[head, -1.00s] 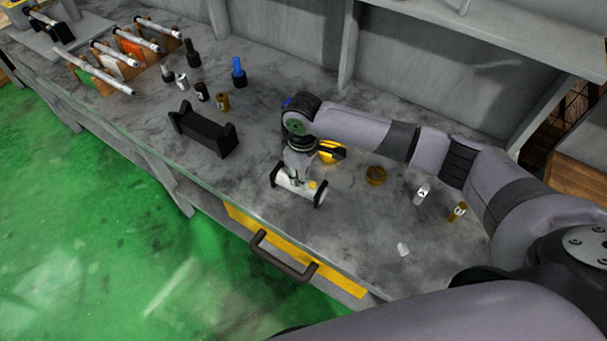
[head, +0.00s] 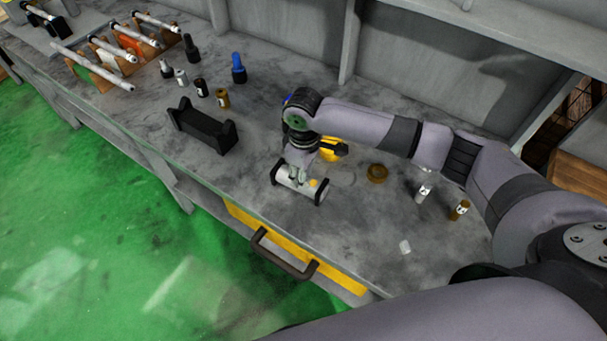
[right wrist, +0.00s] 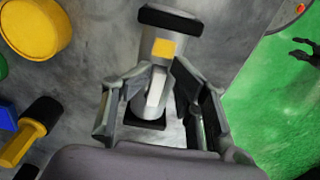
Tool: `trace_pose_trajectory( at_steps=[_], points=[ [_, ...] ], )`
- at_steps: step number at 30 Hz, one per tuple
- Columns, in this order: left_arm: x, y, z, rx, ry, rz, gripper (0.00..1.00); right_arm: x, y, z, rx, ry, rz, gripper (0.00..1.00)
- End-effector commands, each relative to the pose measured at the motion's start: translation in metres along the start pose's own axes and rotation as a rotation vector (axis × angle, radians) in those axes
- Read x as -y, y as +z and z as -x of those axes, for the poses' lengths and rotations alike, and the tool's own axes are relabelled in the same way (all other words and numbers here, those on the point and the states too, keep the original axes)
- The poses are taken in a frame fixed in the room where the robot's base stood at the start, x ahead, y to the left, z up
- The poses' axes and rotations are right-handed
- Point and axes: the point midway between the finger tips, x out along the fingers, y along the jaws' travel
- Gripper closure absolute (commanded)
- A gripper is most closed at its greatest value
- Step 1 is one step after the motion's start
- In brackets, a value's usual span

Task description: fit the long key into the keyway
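A pale cylindrical shaft (head: 311,193) with black end pieces lies on the bench. In the right wrist view the shaft (right wrist: 171,28) bears a yellow square mark. A narrow light-grey bar, which looks like the long key (right wrist: 155,92), lies lengthwise over the shaft between my right fingertips. The keyway is hidden under it, and I cannot tell how deep the bar sits. My right gripper (head: 297,181) points down at the shaft. In the wrist view its fingertips (right wrist: 164,66) are close to both sides of the bar; contact is unclear. My left gripper is not seen.
A black cradle (head: 203,128) stands left of the shaft. A yellow object (head: 329,149) is behind my right gripper.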

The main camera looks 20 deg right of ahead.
Motion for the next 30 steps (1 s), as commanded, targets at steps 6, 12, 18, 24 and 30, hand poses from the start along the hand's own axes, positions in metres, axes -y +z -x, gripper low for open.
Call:
trace_pose_trajectory(
  at_steps=[6,12,18,24,30],
  points=[
    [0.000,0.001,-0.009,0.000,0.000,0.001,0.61,-0.002,-0.003,0.047,-0.010,0.004,0.000,0.68],
    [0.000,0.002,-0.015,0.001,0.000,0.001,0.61,-0.002,-0.003,0.091,-0.011,0.005,-0.001,0.68],
    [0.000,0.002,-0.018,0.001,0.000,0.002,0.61,-0.002,-0.002,0.117,-0.009,0.004,-0.002,0.68],
    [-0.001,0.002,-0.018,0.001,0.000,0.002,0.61,-0.001,-0.002,0.124,-0.008,0.003,-0.002,0.68],
    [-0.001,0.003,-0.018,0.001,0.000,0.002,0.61,-0.001,-0.002,0.124,-0.008,0.003,-0.002,0.68]
  ],
)
